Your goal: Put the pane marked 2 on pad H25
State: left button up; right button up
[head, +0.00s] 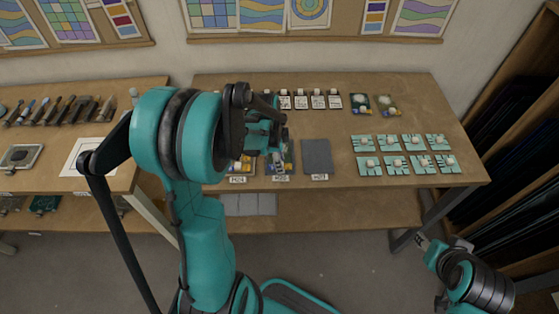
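Three pads lie along the front of the table with small white labels, too small to read surely. The right pad (317,156) is plain grey and bare. The middle pad's label (281,178) shows below a blue and yellow patterned piece (288,165), partly hidden by my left gripper (278,157). The left pad's label (238,180) shows below a yellowish piece (246,166), mostly hidden by my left arm. My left gripper points down over the middle pad; its finger opening is unclear. My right gripper (425,242) is low at right, away from the table. I cannot make out a pane marked 2.
Several teal panes with pale knobs (393,163) fill the table's right. Dark green (360,101) and olive (387,105) panes lie at the back. White marked cards (318,102) stand in a row. A tool bench (90,140) is left; a dark rack (510,130) is right.

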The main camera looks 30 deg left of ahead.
pick_arm(q)
jog(key=shift+r, duration=0.2)
notch_tip(320, 180, up, 11)
jog(key=s+a+p, duration=0.1)
jog(key=a+p, duration=0.1)
jog(key=p, duration=0.2)
jog(key=s+d+r+n+t+y, duration=0.1)
jog(key=s+d+r+n+t, duration=0.5)
jog(key=s+d+n, duration=0.4)
jog(key=d+n, duration=0.1)
jog(key=d, duration=0.1)
jog(key=shift+d+n+y, duration=0.3)
jog(key=shift+n, duration=0.1)
jog(key=shift+f, duration=0.1)
notch_tip(320, 180, down, 7)
jog(key=b, duration=0.7)
jog(key=shift+b, duration=0.3)
